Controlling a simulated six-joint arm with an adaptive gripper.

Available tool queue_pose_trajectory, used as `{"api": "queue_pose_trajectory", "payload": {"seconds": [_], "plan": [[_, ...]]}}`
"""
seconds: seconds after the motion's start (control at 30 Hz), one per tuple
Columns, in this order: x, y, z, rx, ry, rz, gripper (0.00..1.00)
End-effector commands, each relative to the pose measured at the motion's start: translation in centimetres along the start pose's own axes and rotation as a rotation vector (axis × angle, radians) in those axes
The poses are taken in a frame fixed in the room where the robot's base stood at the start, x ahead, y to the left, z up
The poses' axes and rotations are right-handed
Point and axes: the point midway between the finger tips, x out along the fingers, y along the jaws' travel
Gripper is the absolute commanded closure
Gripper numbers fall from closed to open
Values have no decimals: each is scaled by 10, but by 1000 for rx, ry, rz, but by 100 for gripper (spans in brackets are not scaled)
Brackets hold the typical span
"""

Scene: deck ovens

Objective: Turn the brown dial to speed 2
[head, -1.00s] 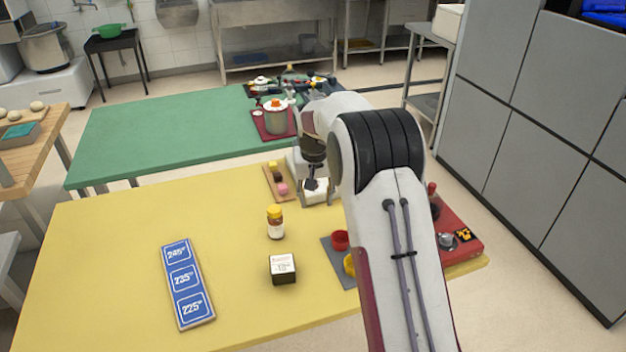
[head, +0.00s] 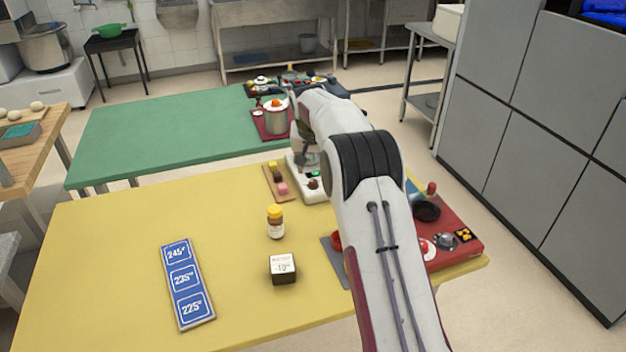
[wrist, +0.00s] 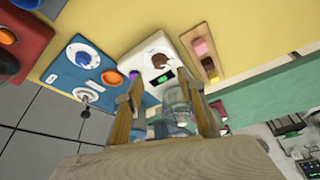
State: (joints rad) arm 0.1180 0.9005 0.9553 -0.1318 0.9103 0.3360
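The brown dial (head: 313,184) sits on the near part of a white appliance (head: 308,194) on the yellow table. In the wrist view the brown dial (wrist: 158,60) stands on the white housing beside a small green-lit display (wrist: 164,77). Its pointer setting and the speed marks are too small to read. My gripper (wrist: 162,77) is open, with its two wooden-looking fingers apart and empty. The dial lies ahead of the fingertips, and I see no contact. In the head view my arm hides most of the gripper.
A tray of coloured blocks (head: 278,184) lies left of the appliance. A blue panel with a white-rimmed dial (wrist: 79,54) and a red panel (head: 458,247) stand right in the head view. A clear jar-like part (wrist: 174,97) shows between my fingers. The table's left is mostly free.

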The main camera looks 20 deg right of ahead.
Motion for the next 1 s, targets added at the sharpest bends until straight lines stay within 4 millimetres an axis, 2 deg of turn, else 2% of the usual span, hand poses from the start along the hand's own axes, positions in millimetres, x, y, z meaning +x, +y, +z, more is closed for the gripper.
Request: {"api": "queue_pose_trajectory", "payload": {"seconds": [0.37, 0.8, 1.0], "plan": [[12, 0, 0, 0, -1, 0, 61], [56, 0, 0, -1, 0, -1, 61], [71, 0, 0, -1, 0, -1, 61]]}}
